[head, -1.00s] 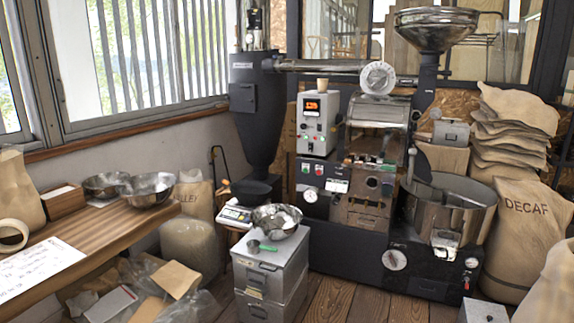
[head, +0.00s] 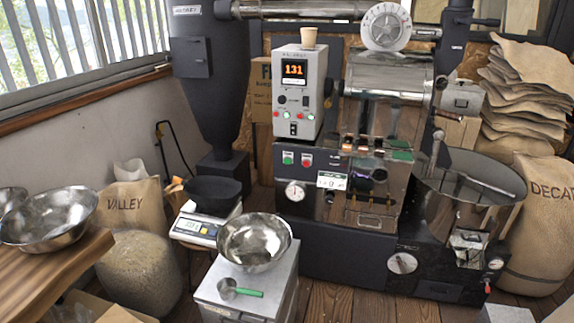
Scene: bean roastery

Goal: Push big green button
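The coffee roaster's dark front panel carries a green button (head: 288,158), with a red button (head: 307,160) just to its right. Both sit above a round white gauge (head: 295,191). The green button is unobstructed in the head view, and nothing touches it. Smaller green lights or buttons (head: 286,114) show on the grey control box (head: 299,88) above, whose orange display reads 131. Neither of my grippers is in view.
A metal cabinet (head: 236,303) with a steel bowl (head: 254,241) and a green-handled scoop (head: 241,292) stands in front of the roaster. A scale (head: 199,229) is left of it. A wooden table (head: 56,262) juts in from the left. Wooden floor (head: 360,305) shows at right.

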